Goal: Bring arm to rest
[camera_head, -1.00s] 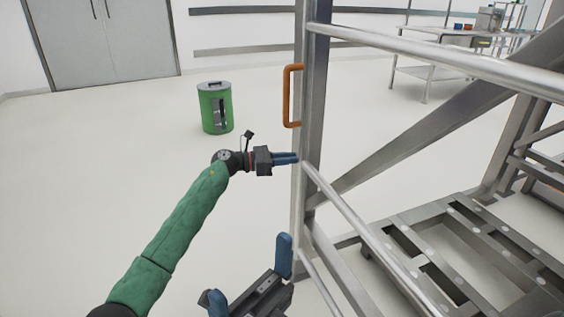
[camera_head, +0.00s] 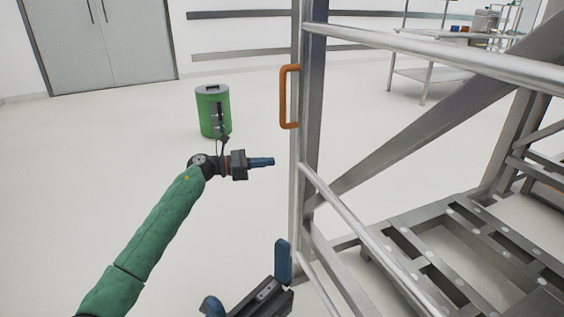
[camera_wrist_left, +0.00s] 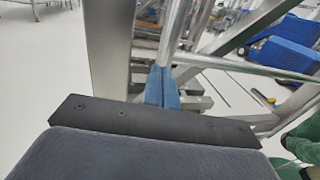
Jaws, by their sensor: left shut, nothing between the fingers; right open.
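My left arm, with a green sleeve, reaches in from the left in the head view. My left gripper (camera_head: 268,162) is shut and empty, its blue fingers together, a little left of the steel frame's upright post (camera_head: 302,190) and apart from it. In the left wrist view its closed blue fingers (camera_wrist_left: 162,88) point toward the steel frame. My right gripper (camera_head: 248,280) is at the bottom of the head view, open and empty, with its blue fingers spread apart. Its arm is out of view.
An orange handle (camera_head: 284,97) is on the upright post, above my left gripper. A green bin (camera_head: 205,115) stands on the floor behind my left wrist. Steel rails and a slatted platform (camera_head: 440,240) fill the right side. The floor at left is clear.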

